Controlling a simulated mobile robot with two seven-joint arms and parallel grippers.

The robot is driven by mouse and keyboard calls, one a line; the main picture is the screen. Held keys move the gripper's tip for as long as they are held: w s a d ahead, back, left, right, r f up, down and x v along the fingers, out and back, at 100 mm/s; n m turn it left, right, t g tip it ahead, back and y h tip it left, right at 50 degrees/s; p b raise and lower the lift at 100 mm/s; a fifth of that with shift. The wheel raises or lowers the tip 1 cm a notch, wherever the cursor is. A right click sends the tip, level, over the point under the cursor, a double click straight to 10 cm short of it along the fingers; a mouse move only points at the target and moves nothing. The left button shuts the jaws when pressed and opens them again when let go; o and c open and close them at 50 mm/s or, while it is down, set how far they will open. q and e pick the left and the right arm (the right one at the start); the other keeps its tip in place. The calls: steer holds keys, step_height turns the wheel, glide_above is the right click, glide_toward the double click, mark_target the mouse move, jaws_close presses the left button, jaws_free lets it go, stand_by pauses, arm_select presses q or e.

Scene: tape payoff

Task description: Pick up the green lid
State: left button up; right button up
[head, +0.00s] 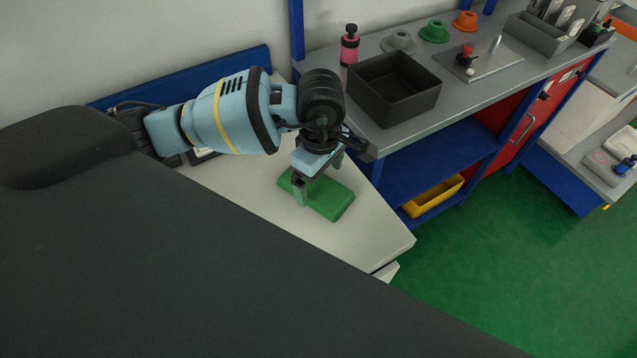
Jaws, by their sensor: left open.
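The green lid (334,203) appears to be the flat green rectangular piece lying on the white tabletop (250,200), near its right end. My left gripper (319,178) points down over the far left part of this piece. Its fingers are apart, with nothing seen held between them. The gripper hides part of the green piece, and I cannot tell whether the fingertips touch it. My right gripper is not in view.
A grey bench behind holds a black open bin (395,87), a pink bottle (349,47), and grey (399,42), green (435,32) and orange (466,21) round pieces. A yellow bin (432,195) sits on the blue shelf below. Green floor is clear at right.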

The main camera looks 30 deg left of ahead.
arm_select(q)
step_height(320, 180, down, 2)
steer(key=shift+s+f+b, duration=0.1)
steer(key=shift+f+b, duration=0.15)
steer(key=shift+b, duration=0.05)
steer(key=shift+r, duration=0.2)
steer(key=shift+c, duration=0.6)
steer(key=c, duration=0.7)
steer(key=shift+c, duration=1.2)
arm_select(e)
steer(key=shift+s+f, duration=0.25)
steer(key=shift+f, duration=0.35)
